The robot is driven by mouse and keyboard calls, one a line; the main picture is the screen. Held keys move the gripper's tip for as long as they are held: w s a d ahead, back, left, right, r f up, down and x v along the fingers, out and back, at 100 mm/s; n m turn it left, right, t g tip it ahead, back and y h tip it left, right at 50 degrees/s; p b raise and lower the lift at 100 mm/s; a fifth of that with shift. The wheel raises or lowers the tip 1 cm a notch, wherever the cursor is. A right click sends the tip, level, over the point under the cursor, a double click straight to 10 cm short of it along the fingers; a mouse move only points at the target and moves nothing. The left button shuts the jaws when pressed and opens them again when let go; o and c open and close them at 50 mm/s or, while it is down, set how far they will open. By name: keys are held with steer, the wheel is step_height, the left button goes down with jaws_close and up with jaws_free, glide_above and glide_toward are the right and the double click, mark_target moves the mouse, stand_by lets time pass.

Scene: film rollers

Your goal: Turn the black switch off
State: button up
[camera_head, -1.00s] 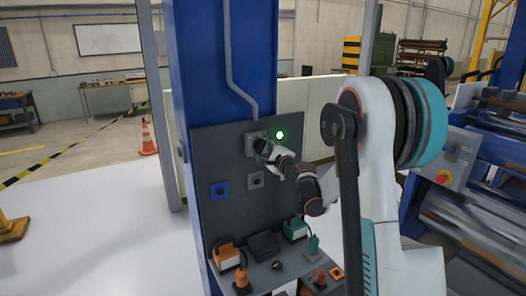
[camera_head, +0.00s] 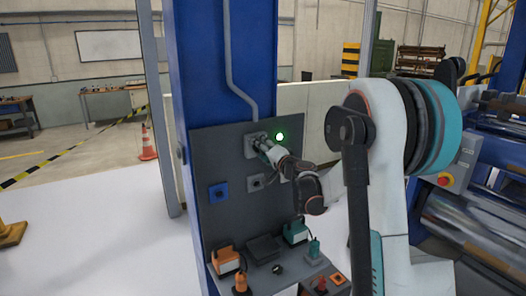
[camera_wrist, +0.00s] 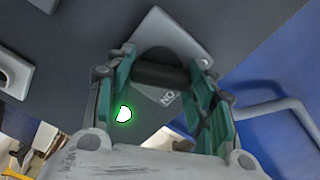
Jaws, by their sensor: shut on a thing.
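The black switch (camera_wrist: 158,74) is a dark rounded knob on a light grey plate, seen between my fingers in the wrist view. In the head view the switch's grey plate (camera_head: 249,149) is high on the dark panel, and my gripper covers the knob. My gripper (camera_head: 261,142) is at this plate; its green-sided fingers (camera_wrist: 160,95) lie on both sides of the knob, shut on it. A green light (camera_head: 280,137) glows right of the switch; it also shows in the wrist view (camera_wrist: 124,114).
Below on the panel are a blue socket (camera_head: 218,193) and a grey socket (camera_head: 256,182). A shelf beneath holds an orange box (camera_head: 226,260), a teal box (camera_head: 295,232) and several connectors. A blue column (camera_head: 222,80) stands behind the panel.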

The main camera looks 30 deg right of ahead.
steer(key=shift+n, duration=1.8)
steer(key=o, duration=1.1)
steer(key=shift+c, duration=0.2)
steer(key=s, duration=1.2)
steer(key=shift+d, duration=0.15)
